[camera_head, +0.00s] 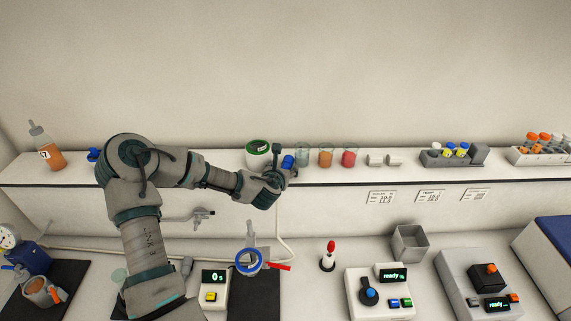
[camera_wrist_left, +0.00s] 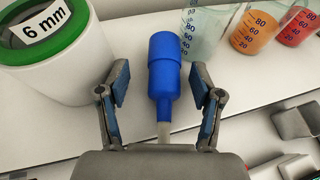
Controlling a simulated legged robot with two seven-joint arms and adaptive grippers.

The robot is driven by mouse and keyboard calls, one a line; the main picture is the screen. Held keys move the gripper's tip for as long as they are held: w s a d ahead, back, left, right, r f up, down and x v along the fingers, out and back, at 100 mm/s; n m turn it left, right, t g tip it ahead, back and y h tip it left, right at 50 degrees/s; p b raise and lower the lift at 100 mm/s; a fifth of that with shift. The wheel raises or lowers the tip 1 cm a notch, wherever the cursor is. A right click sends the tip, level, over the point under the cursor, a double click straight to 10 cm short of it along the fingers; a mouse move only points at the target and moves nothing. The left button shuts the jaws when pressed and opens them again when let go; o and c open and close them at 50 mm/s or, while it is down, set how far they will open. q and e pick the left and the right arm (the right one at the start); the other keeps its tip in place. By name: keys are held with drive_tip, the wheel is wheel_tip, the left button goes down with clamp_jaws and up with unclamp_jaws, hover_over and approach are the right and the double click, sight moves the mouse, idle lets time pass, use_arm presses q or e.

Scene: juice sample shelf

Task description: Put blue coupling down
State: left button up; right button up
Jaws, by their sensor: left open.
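The blue coupling (camera_head: 288,162) is at the shelf, just right of the green-rimmed white roll (camera_head: 258,150). In the left wrist view the coupling (camera_wrist_left: 164,75) shows as a stepped blue cylinder with a pale tube at its narrow end. My left gripper (camera_head: 281,177) is open around it. In the wrist view its two blue-padded fingers (camera_wrist_left: 160,88) stand on either side, with a visible gap to the coupling on both sides. I cannot tell whether the coupling's far end rests on the shelf. My right gripper is not in view.
Beakers of pale, orange (camera_head: 326,156) and red (camera_head: 348,158) liquid stand close right of the coupling. The roll, labelled 6 mm (camera_wrist_left: 48,24), is close left. A bottle (camera_head: 48,150) stands far left. Devices and a blue ring clamp (camera_head: 248,262) occupy the lower bench.

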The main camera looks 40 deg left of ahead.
use_arm(q)
drive_tip(key=shift+w+f, duration=0.2)
drive_tip(key=shift+w, duration=0.3)
drive_tip(key=shift+s+d+r, duration=0.1)
drive_tip(key=shift+d, duration=0.1)
drive_tip(key=c, duration=0.8)
clamp_jaws()
drive_tip(key=shift+s, duration=0.1)
